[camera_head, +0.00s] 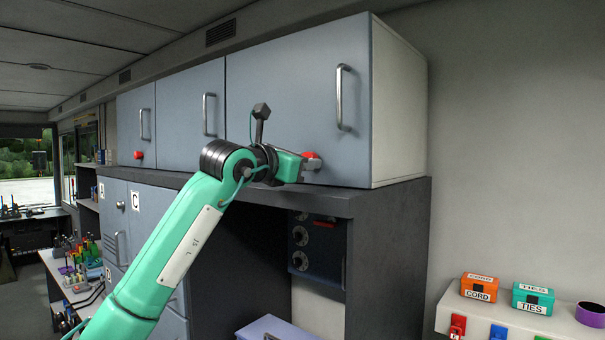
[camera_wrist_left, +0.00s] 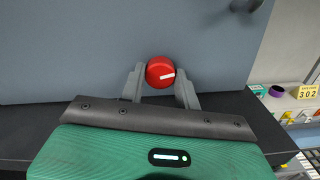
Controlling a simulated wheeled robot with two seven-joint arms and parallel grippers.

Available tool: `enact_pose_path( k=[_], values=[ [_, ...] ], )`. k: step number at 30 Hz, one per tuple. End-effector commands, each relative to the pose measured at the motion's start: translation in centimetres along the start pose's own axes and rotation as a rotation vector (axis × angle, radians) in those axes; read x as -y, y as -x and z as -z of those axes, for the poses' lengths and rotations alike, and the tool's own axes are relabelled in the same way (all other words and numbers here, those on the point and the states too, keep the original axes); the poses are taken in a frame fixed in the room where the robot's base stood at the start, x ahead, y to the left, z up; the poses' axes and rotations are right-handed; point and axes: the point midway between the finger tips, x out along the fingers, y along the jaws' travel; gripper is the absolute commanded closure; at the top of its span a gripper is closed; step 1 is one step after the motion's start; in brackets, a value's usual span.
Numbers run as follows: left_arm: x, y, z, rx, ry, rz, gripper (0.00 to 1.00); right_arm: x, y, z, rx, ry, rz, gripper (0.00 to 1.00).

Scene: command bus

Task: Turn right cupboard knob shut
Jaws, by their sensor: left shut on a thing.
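The right cupboard door (camera_head: 297,92) is blue-grey, with a vertical bar handle, and sits flush in its cabinet. Its red knob (camera_head: 309,156) is at the lower part of the door, partly hidden by my left gripper (camera_head: 306,162). In the left wrist view the red knob (camera_wrist_left: 160,72) sits between the two grey fingers of my left gripper (camera_wrist_left: 160,82), which is shut on it. The white mark on the knob runs nearly level, pointing right and slightly up. My right gripper is in neither view.
Another red knob (camera_head: 138,155) is on the left cupboard door. A dark counter ledge (camera_head: 345,198) runs just under the doors. An orange CORD box (camera_head: 479,288) and a teal TIES box (camera_head: 532,299) stand on a white shelf at the lower right.

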Motion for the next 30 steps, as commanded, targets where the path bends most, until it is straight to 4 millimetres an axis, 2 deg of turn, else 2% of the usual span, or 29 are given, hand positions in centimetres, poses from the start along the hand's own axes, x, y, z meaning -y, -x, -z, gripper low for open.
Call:
enact_pose_path(
  k=[1,3,12,21,30],
  values=[
    [0.1,0.1,0.4,0.004,0.035,-0.001,0.91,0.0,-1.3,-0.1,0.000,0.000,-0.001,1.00],
    [0.1,0.1,0.4,0.003,0.089,-0.001,0.91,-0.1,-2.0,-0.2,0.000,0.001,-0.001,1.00],
    [0.0,0.1,0.1,0.005,0.291,0.000,0.91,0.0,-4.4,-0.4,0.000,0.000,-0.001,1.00],
    [-0.1,0.1,-0.1,0.005,0.395,-0.001,0.91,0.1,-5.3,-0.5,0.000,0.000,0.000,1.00],
    [-0.1,0.1,-0.3,0.005,0.413,-0.001,0.91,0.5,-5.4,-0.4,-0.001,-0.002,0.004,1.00]
  ],
)
